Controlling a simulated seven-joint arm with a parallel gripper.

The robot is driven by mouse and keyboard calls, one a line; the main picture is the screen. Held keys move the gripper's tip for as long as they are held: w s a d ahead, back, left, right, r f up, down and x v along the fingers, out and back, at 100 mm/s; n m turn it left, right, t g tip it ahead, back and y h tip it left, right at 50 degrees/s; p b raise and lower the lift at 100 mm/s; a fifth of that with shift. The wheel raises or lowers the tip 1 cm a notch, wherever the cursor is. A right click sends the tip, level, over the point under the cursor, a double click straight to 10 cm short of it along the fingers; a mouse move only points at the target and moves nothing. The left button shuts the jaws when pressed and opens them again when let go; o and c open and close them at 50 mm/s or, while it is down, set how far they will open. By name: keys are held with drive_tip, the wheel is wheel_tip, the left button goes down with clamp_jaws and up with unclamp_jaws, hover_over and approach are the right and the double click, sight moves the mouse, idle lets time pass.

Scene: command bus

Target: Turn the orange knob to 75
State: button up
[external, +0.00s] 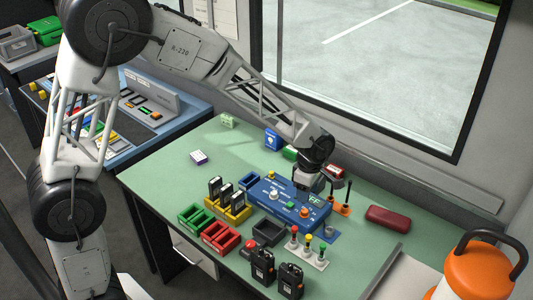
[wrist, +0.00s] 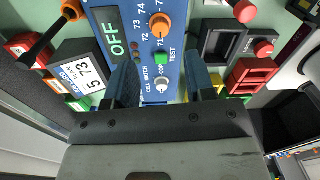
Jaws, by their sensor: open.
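The orange knob (external: 304,212) is on the blue control panel (external: 270,192). In the wrist view the orange knob (wrist: 159,25) stands at the top centre, with the printed numbers 71 to 74 beside it. Which number it points to is too small to tell. A dark display (wrist: 117,45) on the panel reads OFF. My gripper (external: 306,184) is above the back part of the panel. In the wrist view my gripper (wrist: 163,85) has its fingers apart with nothing held. The orange knob lies ahead of the fingertips, not between them.
A green button (wrist: 162,57) and a white knob (wrist: 162,84) share the panel. Orange-based sticks (external: 341,208) stand right of it, colored levers (external: 307,243) and radios (external: 263,265) in front. Red bins (external: 220,237) are at left.

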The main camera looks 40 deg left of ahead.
sight(305, 210)
drive_tip(key=shift+s+f, duration=0.1)
drive_tip(key=shift+f, duration=3.75)
drive_tip(key=shift+c, duration=0.4)
clamp_jaws()
